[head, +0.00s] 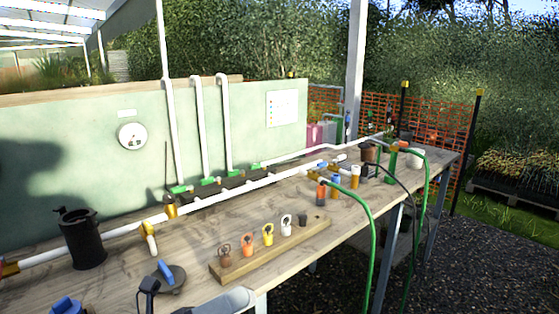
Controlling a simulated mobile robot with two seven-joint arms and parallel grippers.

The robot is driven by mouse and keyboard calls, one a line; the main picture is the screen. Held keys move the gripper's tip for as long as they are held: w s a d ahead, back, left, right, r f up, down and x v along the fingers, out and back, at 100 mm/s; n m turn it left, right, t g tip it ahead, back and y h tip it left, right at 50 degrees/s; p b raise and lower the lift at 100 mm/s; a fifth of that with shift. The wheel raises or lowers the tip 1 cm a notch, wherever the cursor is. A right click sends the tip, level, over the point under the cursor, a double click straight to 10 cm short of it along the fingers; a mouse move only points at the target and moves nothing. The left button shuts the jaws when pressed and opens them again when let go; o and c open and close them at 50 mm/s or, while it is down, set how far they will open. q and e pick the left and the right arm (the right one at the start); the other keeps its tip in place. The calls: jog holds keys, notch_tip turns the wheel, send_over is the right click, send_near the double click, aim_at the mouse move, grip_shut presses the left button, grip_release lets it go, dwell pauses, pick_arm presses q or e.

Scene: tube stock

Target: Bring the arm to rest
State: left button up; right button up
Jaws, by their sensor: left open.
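My left gripper (172,300) shows only in part at the bottom edge of the head view, low left of centre. Its dark parts are near a black round disc with a blue handle (168,277) on the bench, and a pale grey rounded part of my arm shows to their right. It is open and I see nothing held in it. The picture does not show clearly whether it touches the disc. My right gripper is not in view.
The wooden bench (190,240) carries a black pot (81,238), a long white pipe (240,190) with valves, and a wooden strip (262,255) with several coloured ring-topped pieces. Green hoses (366,220) hang over the front edge. Gravel lies beyond, at right.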

pick_arm(q)
jog(key=s+a+f+n+t+y, duration=0.1)
jog(key=a+f+n+t+y, duration=0.3)
jog(key=f+n+y, duration=0.65)
jog(key=a+f+n+t+y, duration=0.3)
jog(key=a+f+n+t, duration=0.25)
jog(key=n, duration=0.95)
jog(key=s+a+f+n+g+y, duration=0.4)
jog(key=s+f+n+g, duration=0.3)
jog(key=s+f+n, duration=0.4)
notch_tip(320, 180, down, 4)
jog(key=shift+s+r, duration=0.1)
jog(key=shift+s, duration=1.05)
